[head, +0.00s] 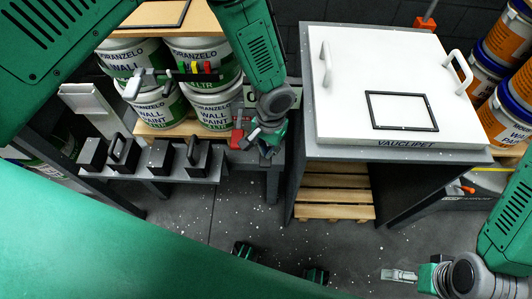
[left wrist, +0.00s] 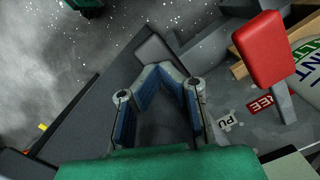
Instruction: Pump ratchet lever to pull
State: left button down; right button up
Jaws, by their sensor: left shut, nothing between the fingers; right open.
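A red-handled lever (head: 238,130) stands at the right end of the low dark bench, by the paint pails; I take it to be the ratchet lever. In the left wrist view its red grip (left wrist: 265,48) sits at upper right on a grey arm. Beside it are a red label reading "REE" and a white one reading "PU", both partly hidden. My left gripper (head: 250,139) is just right of the lever; its fingers (left wrist: 160,72) meet at the tips with nothing between them, apart from the red grip. My right gripper (head: 388,274) is open and empty at lower right, over the floor.
Several wall paint pails (head: 211,108) are stacked on a pallet behind the bench (head: 165,178), which carries black handled blocks (head: 124,153). A white-lidded table (head: 375,60) stands right, with a wooden pallet (head: 335,195) beneath. More pails (head: 503,120) stand far right. The floor in front is open.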

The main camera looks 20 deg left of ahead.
pick_arm(q)
jog(key=shift+w+r, duration=0.1)
jog(key=shift+w+d+r, duration=0.1)
jog(key=shift+w+r, duration=0.05)
jog(key=shift+w, duration=0.1)
jog(key=shift+w+d+r, duration=0.1)
jog(key=shift+w+r, duration=0.1)
jog(key=shift+w, duration=0.4)
jog(key=shift+w+d+r, duration=0.1)
jog(key=shift+w+r, duration=0.05)
jog(key=shift+w, duration=0.4)
jog(key=shift+r, duration=0.1)
notch_tip(320, 180, up, 12)
jog(key=w, duration=0.1)
jog(key=shift+w+d, duration=0.15)
jog(key=shift+d, duration=0.05)
jog(key=shift+f, duration=0.2)
